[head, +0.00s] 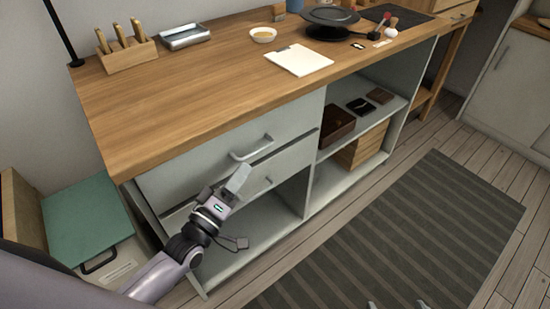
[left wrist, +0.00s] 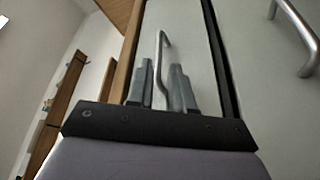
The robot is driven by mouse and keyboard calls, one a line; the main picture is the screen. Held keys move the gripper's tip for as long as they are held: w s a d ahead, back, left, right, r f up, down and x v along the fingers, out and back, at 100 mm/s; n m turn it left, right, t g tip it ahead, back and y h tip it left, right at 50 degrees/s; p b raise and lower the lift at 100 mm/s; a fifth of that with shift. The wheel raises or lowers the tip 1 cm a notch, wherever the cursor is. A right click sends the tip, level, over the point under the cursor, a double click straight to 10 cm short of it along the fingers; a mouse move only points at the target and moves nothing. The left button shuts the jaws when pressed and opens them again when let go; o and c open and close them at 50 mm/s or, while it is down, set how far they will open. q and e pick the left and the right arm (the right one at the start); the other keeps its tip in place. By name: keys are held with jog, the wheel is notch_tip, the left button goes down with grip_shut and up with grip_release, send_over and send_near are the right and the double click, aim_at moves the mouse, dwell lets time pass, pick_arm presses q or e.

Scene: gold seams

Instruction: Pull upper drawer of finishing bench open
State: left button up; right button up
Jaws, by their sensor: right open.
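The finishing bench (head: 190,90) has a wooden top and grey drawers at its left. The upper drawer (head: 205,162) has a grey bar handle (head: 252,150) and looks closed or nearly so. My left gripper (head: 239,177) is at the left part of this handle. In the left wrist view, the handle (left wrist: 162,50) runs between the two close-set fingers (left wrist: 163,85), which look shut on it; exact contact is hard to see. My right gripper (head: 396,304) is open and empty, only its fingertips showing at the bottom edge.
A lower drawer (head: 290,162) with its own handle lies just below. Open shelves hold a brown box (head: 336,126) and a wooden crate (head: 360,150). A green-topped box (head: 85,218) stands left of the bench. A striped rug (head: 400,230) covers clear floor in front.

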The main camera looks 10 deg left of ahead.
aim_at(257, 151)
pick_arm(q)
jog(key=shift+x, duration=3.7)
jog(key=shift+r, duration=0.1)
